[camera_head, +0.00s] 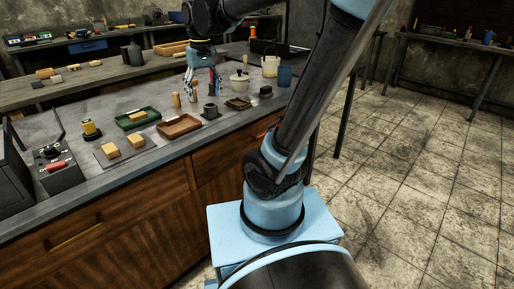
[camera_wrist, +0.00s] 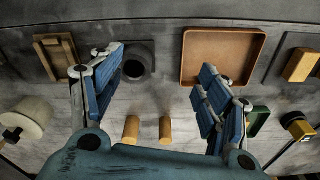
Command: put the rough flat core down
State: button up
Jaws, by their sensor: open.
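My gripper (camera_head: 202,90) is open above the workbench, and nothing shows between its fingers. In the wrist view its blue fingers stand wide apart (camera_wrist: 160,65), over the bench. Several sand-coloured blocks are in the head view: one block (camera_head: 110,151) and another block (camera_head: 137,141) lie on a flat grey plate (camera_head: 123,157), and one block (camera_head: 138,116) is in a green tray (camera_head: 149,122). One block also shows at the right of the wrist view (camera_wrist: 300,65). I cannot tell which of these is the rough flat core. All are apart from my gripper.
A brown tray (camera_head: 178,126) looks empty. Near my gripper stand a dark cup (camera_head: 210,112), wooden cylinders (camera_wrist: 165,130) and a tan square piece (camera_head: 238,103). The front bench edge is clear.

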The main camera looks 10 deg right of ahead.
jog(key=s+d+f+m+t, duration=0.1)
jog(key=s+d+f+m, duration=0.2)
jog(key=s+d+f, duration=1.2)
jog(key=shift+s+d+f, duration=0.2)
jog(key=shift+s+f, duration=0.1)
jog(key=shift+f, duration=0.25)
